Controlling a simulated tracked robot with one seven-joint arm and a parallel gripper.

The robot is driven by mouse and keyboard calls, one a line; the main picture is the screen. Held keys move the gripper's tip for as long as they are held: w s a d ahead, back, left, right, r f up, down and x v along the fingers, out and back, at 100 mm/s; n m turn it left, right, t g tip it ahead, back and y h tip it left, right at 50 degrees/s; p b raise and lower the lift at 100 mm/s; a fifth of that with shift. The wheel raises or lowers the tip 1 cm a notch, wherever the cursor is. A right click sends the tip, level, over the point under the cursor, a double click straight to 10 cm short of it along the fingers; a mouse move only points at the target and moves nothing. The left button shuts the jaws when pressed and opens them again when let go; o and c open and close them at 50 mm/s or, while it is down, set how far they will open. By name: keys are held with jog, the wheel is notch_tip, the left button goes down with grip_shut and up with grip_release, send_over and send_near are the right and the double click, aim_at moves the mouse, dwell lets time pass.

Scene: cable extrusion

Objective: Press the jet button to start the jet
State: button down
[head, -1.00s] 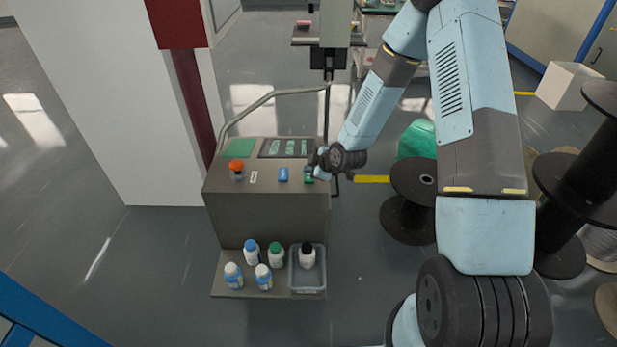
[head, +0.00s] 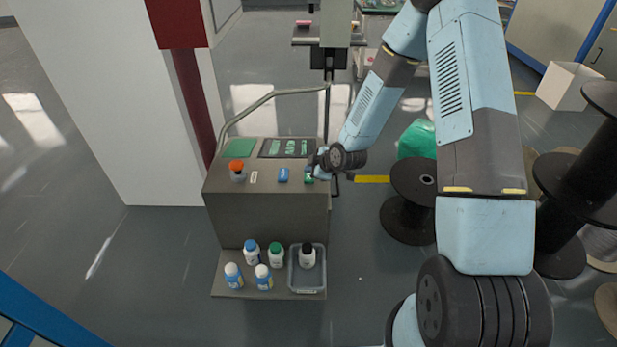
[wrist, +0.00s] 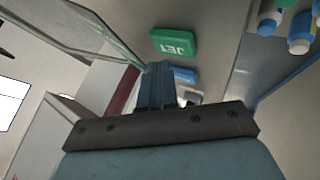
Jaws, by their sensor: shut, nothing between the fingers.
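The green jet button (head: 309,177) sits at the right end of the top of a grey control box (head: 262,222). In the wrist view the same green button (wrist: 176,41), marked JET, shows upside down just beyond my fingertips. My gripper (wrist: 160,68) is shut and empty, its fingers pointing at the panel close to the button. The wrist view shows no clear contact. In the head view my gripper (head: 314,163) is above and beside the button, partly covering it, so the gap is hard to judge.
A blue button (head: 283,174) and an orange-red knob (head: 237,167) stand left of the jet button. Several bottles (head: 251,252) and a clear tray (head: 293,280) rest on the shelf below. A bent pipe (head: 253,107) rises behind the box. Black spools (head: 408,200) stand to the right.

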jog(key=shift+f, duration=0.8)
dwell(0.8)
jog(key=shift+r, duration=0.9)
jog(key=shift+r, duration=2.5)
